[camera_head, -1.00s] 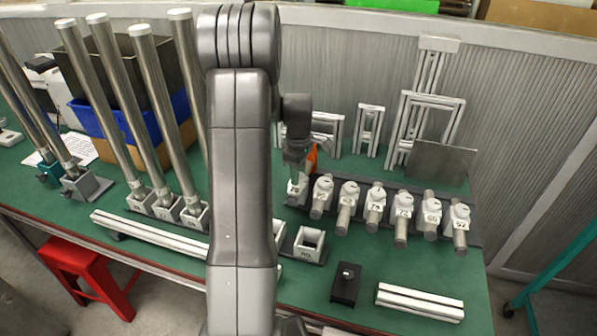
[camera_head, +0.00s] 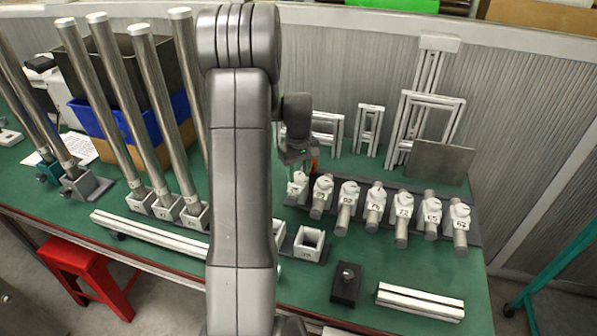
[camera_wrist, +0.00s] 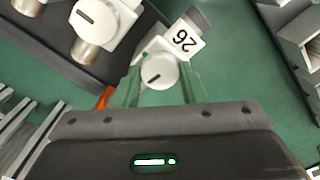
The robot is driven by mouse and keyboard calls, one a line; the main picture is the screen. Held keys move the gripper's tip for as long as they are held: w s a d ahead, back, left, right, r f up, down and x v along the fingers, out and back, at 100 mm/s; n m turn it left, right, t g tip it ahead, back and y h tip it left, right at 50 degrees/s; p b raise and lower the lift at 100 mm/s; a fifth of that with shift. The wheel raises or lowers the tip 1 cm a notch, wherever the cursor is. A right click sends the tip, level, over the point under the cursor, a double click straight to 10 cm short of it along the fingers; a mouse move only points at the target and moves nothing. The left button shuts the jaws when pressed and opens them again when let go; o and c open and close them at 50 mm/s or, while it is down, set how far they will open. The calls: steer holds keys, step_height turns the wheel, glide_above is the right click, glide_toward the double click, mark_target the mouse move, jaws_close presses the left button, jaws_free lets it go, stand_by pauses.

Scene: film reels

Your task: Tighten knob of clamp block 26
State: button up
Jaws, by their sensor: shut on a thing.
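Clamp block 26 (camera_wrist: 183,40) is white with a black number label, which looks turned over in the wrist view. Its round white knob (camera_wrist: 153,73) has a dark slot and a small green mark beside it. My gripper (camera_wrist: 160,76) has its two greenish fingers on either side of this knob and is shut on it. In the head view, my gripper (camera_head: 299,162) is over the leftmost block of the row, and the block (camera_head: 297,188) shows just below it. The fingertips are hard to make out there.
More clamp blocks with metal rods stand in a row to the right, such as this one (camera_head: 403,212). A neighbouring block (camera_wrist: 105,20) is close by in the wrist view. A black block (camera_head: 346,288) and white rails (camera_head: 420,302) lie nearer the table's front edge.

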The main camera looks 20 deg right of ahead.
mark_target(299, 175)
steer(key=m, duration=0.4)
steer(key=shift+m, duration=0.3)
steer(key=m, duration=0.3)
steer(key=shift+m, duration=0.3)
steer(key=m, duration=0.4)
steer(key=shift+m, duration=2.1)
steer(key=o, duration=1)
step_height(299, 175, up, 14)
steer(key=shift+f, duration=0.1)
